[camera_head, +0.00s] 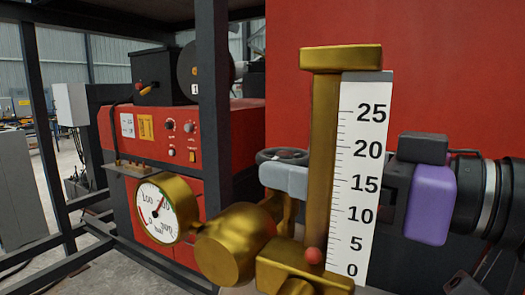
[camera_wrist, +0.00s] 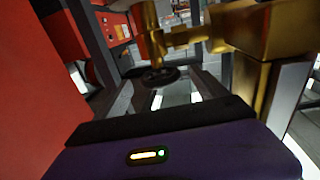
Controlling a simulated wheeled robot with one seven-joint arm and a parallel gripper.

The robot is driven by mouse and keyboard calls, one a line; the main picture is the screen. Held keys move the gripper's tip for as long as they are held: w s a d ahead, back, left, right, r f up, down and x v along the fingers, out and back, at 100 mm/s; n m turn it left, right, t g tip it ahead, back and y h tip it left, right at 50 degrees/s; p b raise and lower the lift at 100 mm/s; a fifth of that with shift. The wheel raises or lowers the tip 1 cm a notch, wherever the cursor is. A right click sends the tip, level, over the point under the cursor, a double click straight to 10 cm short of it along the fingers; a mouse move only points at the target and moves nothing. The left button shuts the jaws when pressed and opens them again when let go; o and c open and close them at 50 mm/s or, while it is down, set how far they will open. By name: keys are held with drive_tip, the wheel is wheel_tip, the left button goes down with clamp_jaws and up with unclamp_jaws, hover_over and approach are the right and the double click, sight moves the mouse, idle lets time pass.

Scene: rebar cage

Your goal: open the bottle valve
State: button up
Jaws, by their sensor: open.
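The bottle valve's black handwheel (camera_head: 283,155) shows partly behind the brass flowmeter in the head view. In the wrist view the handwheel (camera_wrist: 160,77) hangs at the end of a brass stem (camera_wrist: 153,40), ahead of my gripper's purple body. My gripper (camera_head: 285,176) reaches in from the right, behind the flowmeter. A grey finger shows close in front of the wheel; the other finger is hidden in the head view. In the wrist view my gripper (camera_wrist: 168,84) is open, with the wheel between the finger lines. I cannot tell whether they touch it.
The brass flowmeter (camera_head: 325,150) with its white scale (camera_head: 360,180) stands close in front of the arm. Its red ball (camera_head: 313,256) sits low. A round gauge (camera_head: 166,208) is at left. A red panel (camera_head: 165,145) and dark frame posts (camera_head: 212,110) stand behind.

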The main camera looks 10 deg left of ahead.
sight(263, 151)
drive_tip(key=p+x, duration=0.2)
drive_tip(key=x, duration=0.4)
drive_tip(key=shift+w+a, duration=0.1)
drive_tip(key=shift+a, duration=0.15)
drive_tip(key=c, duration=1.4)
drive_tip(key=shift+o, duration=0.2)
drive_tip(key=shift+f+g, duration=0.1)
drive_tip(key=shift+g, duration=0.2)
